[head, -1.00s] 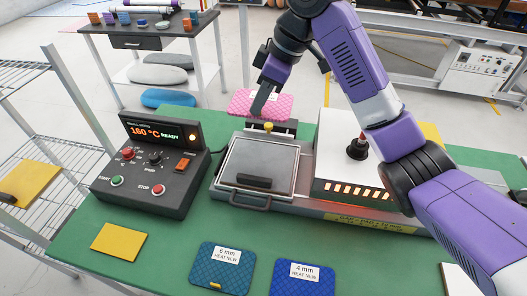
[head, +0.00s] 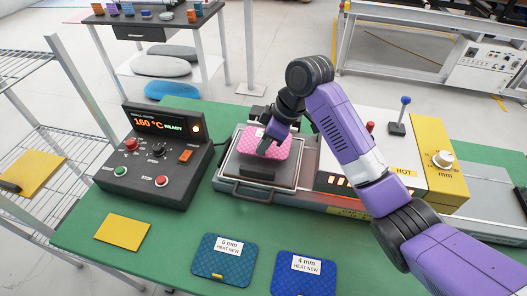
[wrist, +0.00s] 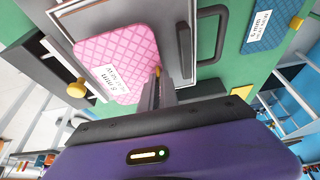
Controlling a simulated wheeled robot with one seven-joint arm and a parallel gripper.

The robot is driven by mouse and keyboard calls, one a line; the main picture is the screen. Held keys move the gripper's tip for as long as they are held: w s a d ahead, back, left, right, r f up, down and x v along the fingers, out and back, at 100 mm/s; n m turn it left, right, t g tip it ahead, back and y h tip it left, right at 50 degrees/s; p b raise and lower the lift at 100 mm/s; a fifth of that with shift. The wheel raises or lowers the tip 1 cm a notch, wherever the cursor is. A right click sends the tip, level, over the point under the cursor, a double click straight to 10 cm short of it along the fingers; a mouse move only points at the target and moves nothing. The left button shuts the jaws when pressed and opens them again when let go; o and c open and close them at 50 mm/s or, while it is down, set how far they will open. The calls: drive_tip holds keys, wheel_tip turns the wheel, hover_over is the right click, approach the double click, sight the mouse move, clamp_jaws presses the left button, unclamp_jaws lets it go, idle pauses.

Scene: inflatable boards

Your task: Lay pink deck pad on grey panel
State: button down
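The pink deck pad (head: 253,138) has a quilted surface and a white label. It is over the back part of the grey panel (head: 236,168), which sits in a framed tray on the green table. My gripper (head: 270,147) is shut on the pad's near edge, by a small brass tab. In the wrist view, the pad (wrist: 108,47) overlaps the panel (wrist: 174,35), and my fingers (wrist: 160,88) meet at its edge. I cannot tell whether the pad touches the panel or hovers just above it.
A control box (head: 160,152) reading 160 °C stands left of the tray. A hot white-and-yellow unit (head: 405,150) stands at right. Two blue pads (head: 224,259) (head: 304,273) and a yellow pad (head: 123,232) lie along the table's front. The green surface between is clear.

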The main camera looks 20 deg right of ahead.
drive_tip(key=shift+f, duration=1.55)
drive_tip(key=c, duration=1.6)
unclamp_jaws()
drive_tip(key=shift+f, duration=0.15)
drive_tip(key=v, duration=1.2)
drive_tip(key=shift+b, duration=0.35)
